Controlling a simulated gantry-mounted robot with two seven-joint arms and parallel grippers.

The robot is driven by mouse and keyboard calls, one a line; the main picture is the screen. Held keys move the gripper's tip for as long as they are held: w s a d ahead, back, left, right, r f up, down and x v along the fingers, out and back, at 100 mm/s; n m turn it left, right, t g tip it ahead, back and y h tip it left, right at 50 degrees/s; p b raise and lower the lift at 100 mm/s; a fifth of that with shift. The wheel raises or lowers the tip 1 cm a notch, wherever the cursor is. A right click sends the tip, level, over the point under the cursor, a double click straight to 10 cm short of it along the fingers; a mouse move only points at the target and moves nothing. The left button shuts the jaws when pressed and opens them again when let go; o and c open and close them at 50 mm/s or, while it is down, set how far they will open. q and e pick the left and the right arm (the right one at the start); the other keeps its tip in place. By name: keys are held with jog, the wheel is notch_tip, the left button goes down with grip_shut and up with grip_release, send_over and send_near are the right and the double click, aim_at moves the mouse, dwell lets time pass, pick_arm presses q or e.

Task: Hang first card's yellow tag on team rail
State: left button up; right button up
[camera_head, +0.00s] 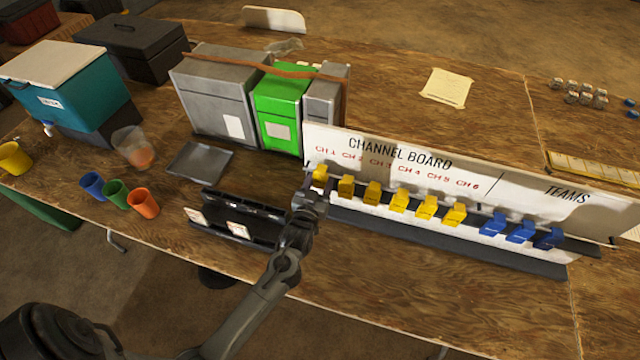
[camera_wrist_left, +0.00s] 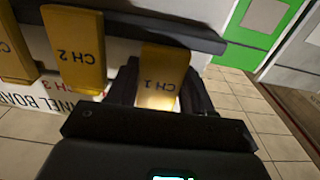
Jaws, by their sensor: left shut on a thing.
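My left gripper (camera_head: 312,194) is at the left end of the channel board (camera_head: 400,155), in front of the first yellow tag (camera_head: 320,175). In the left wrist view, the yellow tag marked CH 1 (camera_wrist_left: 163,72) sits between the two dark fingers, which are shut on it. It is level with the other yellow tags (camera_head: 400,200) on the rail. The CH 2 tag (camera_wrist_left: 76,48) hangs beside it. The team rail section, under the TEAMS sign (camera_head: 567,195), holds blue tags (camera_head: 520,230). White cards (camera_head: 238,230) stand in a black holder (camera_head: 268,222) left of the gripper. My right gripper is not in view.
Grey and green boxes (camera_head: 278,108) stand behind the board's left end. A metal tray (camera_head: 200,160), coloured cups (camera_head: 143,203) and a teal cooler (camera_head: 70,85) are at left. A paper sheet (camera_head: 446,87) lies behind the board. The table (camera_head: 420,290) in front is clear.

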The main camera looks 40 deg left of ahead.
pick_arm(q)
jog(key=shift+p+v, duration=0.6)
jog(key=shift+v, duration=0.15)
jog(key=p+v, duration=0.4)
jog(key=v, duration=0.4)
jog(key=shift+s, duration=0.2)
jog(key=shift+d, duration=0.2)
